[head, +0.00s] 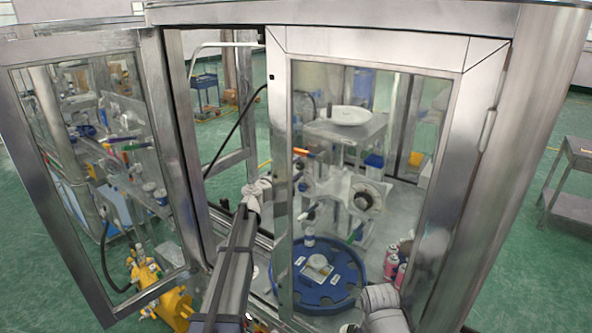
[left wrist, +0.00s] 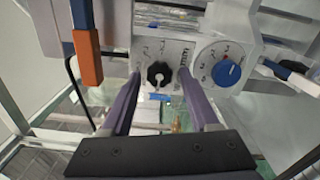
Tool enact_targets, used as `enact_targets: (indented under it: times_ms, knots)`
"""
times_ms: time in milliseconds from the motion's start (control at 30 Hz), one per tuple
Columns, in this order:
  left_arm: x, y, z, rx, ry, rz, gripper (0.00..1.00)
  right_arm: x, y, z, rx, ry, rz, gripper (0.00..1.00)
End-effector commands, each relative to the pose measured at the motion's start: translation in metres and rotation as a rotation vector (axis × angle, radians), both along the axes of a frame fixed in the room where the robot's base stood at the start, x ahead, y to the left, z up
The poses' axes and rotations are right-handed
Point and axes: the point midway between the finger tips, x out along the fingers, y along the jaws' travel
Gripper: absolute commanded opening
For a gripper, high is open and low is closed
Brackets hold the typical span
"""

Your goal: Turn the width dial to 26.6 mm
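In the left wrist view a black knob (left wrist: 159,74) sits on a white dial plate with small markings. To its right is a larger blue dial (left wrist: 226,73) with a numbered white ring and a red mark near its top. The views do not make clear which one is the width dial, and the markings are too small to read. My left gripper (left wrist: 159,82) is open, with one finger on each side of the black knob; contact cannot be told. In the head view my left gripper (head: 306,200) is partly behind the door frame, at the machine. My right gripper is not visible.
An orange-and-blue handle (left wrist: 86,50) hangs left of the knob. The steel door frame (head: 280,160) stands close beside my left arm. A blue round turntable (head: 325,292) lies below, with pink cans (head: 391,262) to its right. An open glass door (head: 100,160) is at left.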

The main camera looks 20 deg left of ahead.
Motion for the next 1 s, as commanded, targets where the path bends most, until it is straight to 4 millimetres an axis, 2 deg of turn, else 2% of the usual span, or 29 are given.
enact_targets:
  times_ms: [300,467,900,1000]
  knots:
    - [0.000,0.000,0.000,0.000,0.000,-0.001,0.70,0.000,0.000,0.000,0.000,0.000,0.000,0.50]
    - [-0.007,0.002,0.000,0.000,-0.001,0.000,0.70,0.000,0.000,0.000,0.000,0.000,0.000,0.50]
    - [-0.068,0.023,0.000,0.000,0.000,0.001,0.70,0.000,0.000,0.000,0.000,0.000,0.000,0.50]
    - [-0.074,0.026,0.000,0.000,0.000,0.001,0.70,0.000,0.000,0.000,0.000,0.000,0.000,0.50]
